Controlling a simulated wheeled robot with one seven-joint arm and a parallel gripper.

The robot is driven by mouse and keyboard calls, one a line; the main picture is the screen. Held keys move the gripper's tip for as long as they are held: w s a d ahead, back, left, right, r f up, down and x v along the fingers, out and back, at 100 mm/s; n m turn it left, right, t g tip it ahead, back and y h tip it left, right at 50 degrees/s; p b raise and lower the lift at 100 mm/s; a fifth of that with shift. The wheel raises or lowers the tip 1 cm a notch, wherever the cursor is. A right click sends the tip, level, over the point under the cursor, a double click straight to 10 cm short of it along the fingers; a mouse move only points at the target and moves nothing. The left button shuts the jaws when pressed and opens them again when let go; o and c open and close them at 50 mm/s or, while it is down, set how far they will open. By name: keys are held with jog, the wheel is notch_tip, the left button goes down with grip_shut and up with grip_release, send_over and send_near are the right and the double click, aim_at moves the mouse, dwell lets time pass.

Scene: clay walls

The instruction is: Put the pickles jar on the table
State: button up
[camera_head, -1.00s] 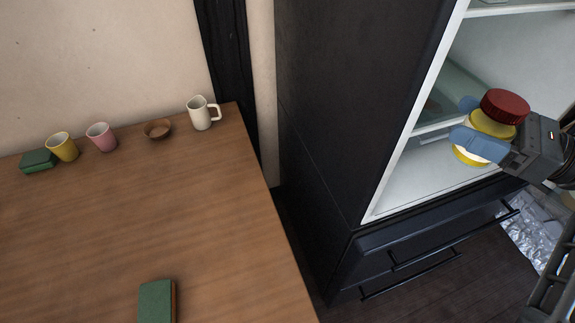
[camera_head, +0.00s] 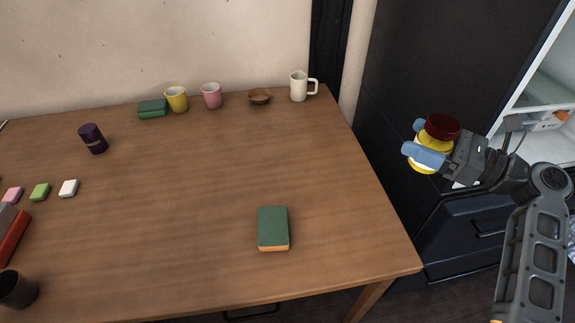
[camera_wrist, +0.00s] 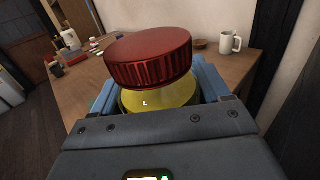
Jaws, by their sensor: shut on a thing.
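The pickles jar (camera_head: 436,143) has a dark red lid and a yellow body. It also shows close up in the wrist view (camera_wrist: 150,58). My gripper (camera_head: 424,143) is shut on the jar, with blue fingers around its body below the lid. It holds the jar in the air to the right of the table, in front of the dark fridge. The brown wooden table (camera_head: 190,220) is on the left. The gripper hides part of the jar's lower body.
On the table are a green sponge-like block (camera_head: 273,228), a purple jar (camera_head: 92,138), a white mug (camera_head: 299,87), a bowl (camera_head: 260,96), pink (camera_head: 211,95) and yellow (camera_head: 176,98) cups. The table's middle and right side are mostly clear. The fridge (camera_head: 420,70) stands open at right.

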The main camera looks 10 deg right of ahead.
jog(key=a+f, duration=0.3)
jog(key=a, duration=0.1)
jog(key=a+f, duration=0.7)
jog(key=a, duration=0.1)
jog(key=shift+w+a+f+b, duration=0.2)
jog(key=shift+w+a+b, duration=0.05)
jog(key=shift+b, duration=0.15)
jog(key=shift+f+b, duration=0.4)
jog(key=shift+f, duration=1.55)
jog(key=shift+f, duration=0.2)
jog(key=o, duration=1.4)
jog(key=shift+r, duration=0.25)
jog(key=v, duration=1.2)
